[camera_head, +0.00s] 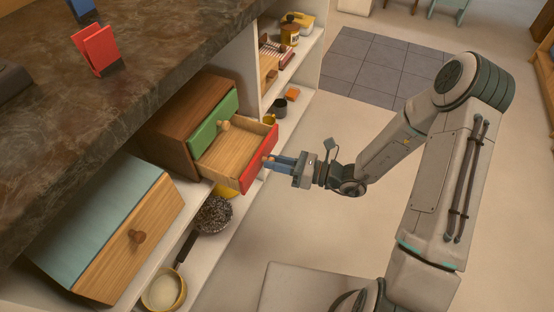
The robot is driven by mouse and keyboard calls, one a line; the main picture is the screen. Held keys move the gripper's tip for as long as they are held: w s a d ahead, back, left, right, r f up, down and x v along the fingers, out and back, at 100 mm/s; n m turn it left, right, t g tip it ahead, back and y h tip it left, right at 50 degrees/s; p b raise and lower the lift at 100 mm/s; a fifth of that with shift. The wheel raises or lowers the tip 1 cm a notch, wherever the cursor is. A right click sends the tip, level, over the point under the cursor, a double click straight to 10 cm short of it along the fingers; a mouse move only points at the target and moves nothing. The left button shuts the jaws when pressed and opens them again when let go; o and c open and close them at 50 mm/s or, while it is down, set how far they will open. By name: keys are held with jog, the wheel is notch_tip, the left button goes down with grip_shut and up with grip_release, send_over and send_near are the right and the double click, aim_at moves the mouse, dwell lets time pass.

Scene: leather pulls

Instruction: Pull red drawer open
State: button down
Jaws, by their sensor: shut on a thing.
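The red-fronted drawer (259,160) sticks well out of a small brown wooden cabinet (184,119) on the shelf. Its light wooden inside (238,151) looks empty. A green-fronted drawer (212,119) sits above it, with a round wooden knob, and looks closed. My gripper (270,161) is at the middle of the red front, with its blue fingers shut on the drawer's pull. The pull is mostly hidden between the fingers. My arm reaches in from the right.
A dark stone counter (130,55) overhangs the shelf at the left. A wooden box with a teal lid (105,205), a pan (164,290) and a dark speckled round thing (214,213) stand nearby.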

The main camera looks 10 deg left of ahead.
jog(key=c, duration=1.3)
grip_release()
jog(key=shift+w, duration=0.1)
jog(key=shift+d, duration=0.15)
jog(key=s+d+p, duration=0.1)
jog(key=d+p, duration=0.2)
jog(key=d, duration=1)
jog(key=shift+d, duration=0.35)
jog(key=s+d+r+n+h+p, duration=0.3)
jog(key=r+n+h+p, duration=0.3)
jog(key=r, duration=0.9)
jog(key=s+d+r+n+t+h+p, duration=0.1)
jog(key=s+d+r+n+h+p, duration=0.3)
jog(key=r+n+p, duration=0.5)
jog(key=s+d+r+n+h+p, duration=0.4)
jog(key=r+n+h+p, duration=0.4)
jog(key=r, duration=1.5)
jog(key=p, duration=0.3)
jog(key=shift+t, duration=0.3)
